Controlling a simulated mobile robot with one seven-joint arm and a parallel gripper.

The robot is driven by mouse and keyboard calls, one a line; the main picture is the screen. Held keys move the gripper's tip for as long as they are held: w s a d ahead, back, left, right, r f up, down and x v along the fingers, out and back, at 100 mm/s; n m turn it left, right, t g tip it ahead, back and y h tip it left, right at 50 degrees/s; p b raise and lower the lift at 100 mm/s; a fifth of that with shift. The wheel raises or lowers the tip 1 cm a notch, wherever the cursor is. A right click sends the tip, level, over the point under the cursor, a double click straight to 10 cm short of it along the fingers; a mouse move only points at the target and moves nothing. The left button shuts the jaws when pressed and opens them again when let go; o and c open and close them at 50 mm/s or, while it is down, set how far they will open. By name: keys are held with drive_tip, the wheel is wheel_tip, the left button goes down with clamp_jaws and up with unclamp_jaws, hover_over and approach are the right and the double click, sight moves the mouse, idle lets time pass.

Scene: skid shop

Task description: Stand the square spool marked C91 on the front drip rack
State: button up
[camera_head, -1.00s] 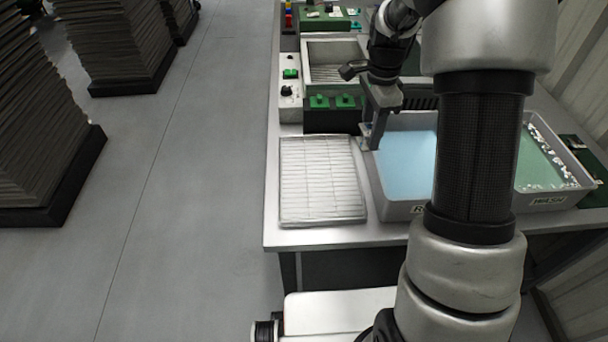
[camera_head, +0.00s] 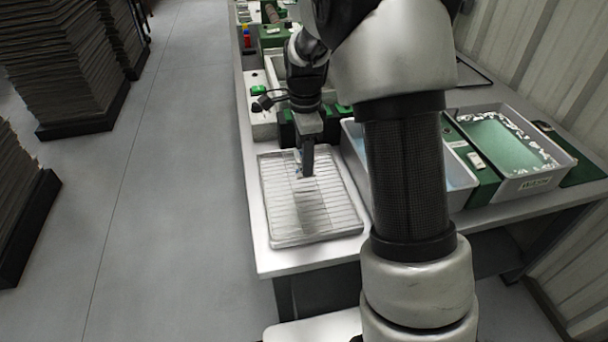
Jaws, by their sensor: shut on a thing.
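The front drip rack (camera_head: 325,222) is a pale wire-lined tray near the front left corner of the bench. My gripper (camera_head: 306,172) points down over the rear middle part of this rack. It is shut on a small pale piece at its fingertips, taken as the square spool (camera_head: 305,184). The piece is small and blurred, and no C91 mark can be read. I cannot tell whether it touches the rack's wires or hangs just above them. The rest of the rack looks bare.
A grey tub of blue liquid (camera_head: 459,168) stands right of the rack, partly hidden by my arm. Further right is a tub of green liquid labelled WASH (camera_head: 545,183). Green-topped controls (camera_head: 258,90) lie behind. Stacks (camera_head: 60,60) stand on the floor at left.

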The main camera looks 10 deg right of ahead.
drive_tip(key=shift+f+b, duration=0.6)
drive_tip(key=shift+f, duration=1.7)
drive_tip(key=shift+f, duration=0.15)
drive_tip(key=o, duration=0.9)
